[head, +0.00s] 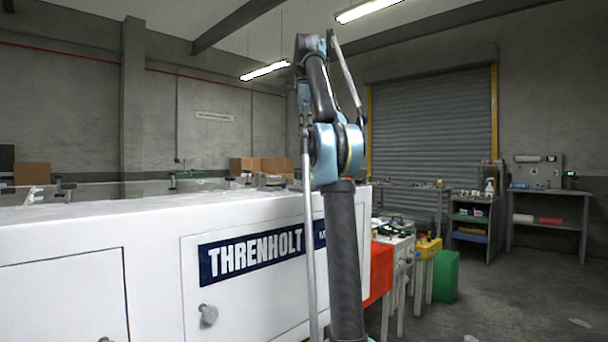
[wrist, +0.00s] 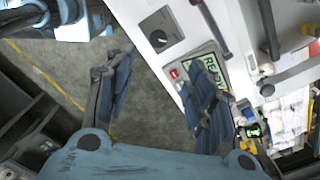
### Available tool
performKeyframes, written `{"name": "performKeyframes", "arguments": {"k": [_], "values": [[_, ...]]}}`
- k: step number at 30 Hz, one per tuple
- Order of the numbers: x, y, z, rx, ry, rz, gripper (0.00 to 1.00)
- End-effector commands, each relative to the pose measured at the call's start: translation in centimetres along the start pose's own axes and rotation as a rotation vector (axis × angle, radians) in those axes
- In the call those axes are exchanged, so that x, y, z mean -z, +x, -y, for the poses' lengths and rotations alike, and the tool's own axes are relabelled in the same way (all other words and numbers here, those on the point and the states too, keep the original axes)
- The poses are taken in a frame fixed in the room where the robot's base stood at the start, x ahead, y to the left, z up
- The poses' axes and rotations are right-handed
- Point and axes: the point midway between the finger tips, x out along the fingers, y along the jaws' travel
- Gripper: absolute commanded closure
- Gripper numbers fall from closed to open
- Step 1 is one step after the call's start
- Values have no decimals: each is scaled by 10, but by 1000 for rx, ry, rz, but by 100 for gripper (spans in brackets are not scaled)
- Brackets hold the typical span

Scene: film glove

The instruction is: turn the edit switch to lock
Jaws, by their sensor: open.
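A dark rotary knob (wrist: 158,39) sits on a grey plate on a white machine panel in the wrist view. It looks like the edit switch, but its lettering and pointer are too small to read. My gripper (wrist: 163,62) is open and empty, its two dark blue fingers spread wide. The knob appears beyond the fingertips, above the gap between them, and nothing touches it visibly. The switch and my gripper's fingers cannot be made out in the head view.
A red button (wrist: 174,73) and a green display (wrist: 212,66) sit near the knob, the display partly behind my right finger. In the head view, the long white THRENHOLT machine (head: 150,235) stands left of my raised arm. Open floor (head: 535,285) lies at right.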

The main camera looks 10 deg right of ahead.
Motion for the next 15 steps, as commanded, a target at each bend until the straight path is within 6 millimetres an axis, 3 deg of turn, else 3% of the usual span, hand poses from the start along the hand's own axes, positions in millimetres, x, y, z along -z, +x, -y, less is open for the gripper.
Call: {"name": "performKeyframes", "arguments": {"k": [15], "values": [[0, 48, -1, 0, 0, 0, 51]]}}
